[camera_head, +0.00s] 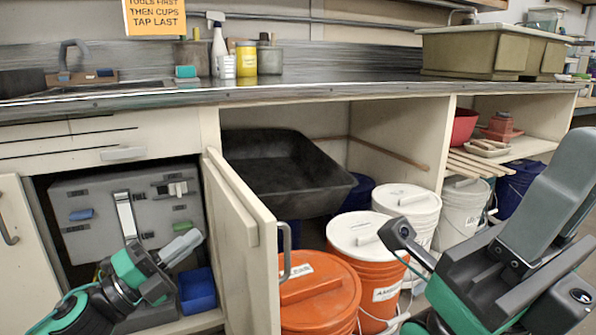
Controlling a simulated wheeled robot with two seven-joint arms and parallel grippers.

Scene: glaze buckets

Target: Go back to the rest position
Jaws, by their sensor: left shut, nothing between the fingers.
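My left gripper (186,243) shows at the lower left, in front of the open cupboard under the sink. Its light grey fingers are together, with nothing held between them, and point up and to the right. A blue bin (197,291) is just below and right of the fingers. My right arm (520,265) fills the lower right, in front of the shelves. Its fingers cannot be made out.
An open cupboard door (240,255) stands out right of my left gripper. Orange buckets (318,293) and white-lidded buckets (408,203) crowd the middle below a black tray (280,172). The counter (330,85) runs above, with bottles and a tan tub (490,50).

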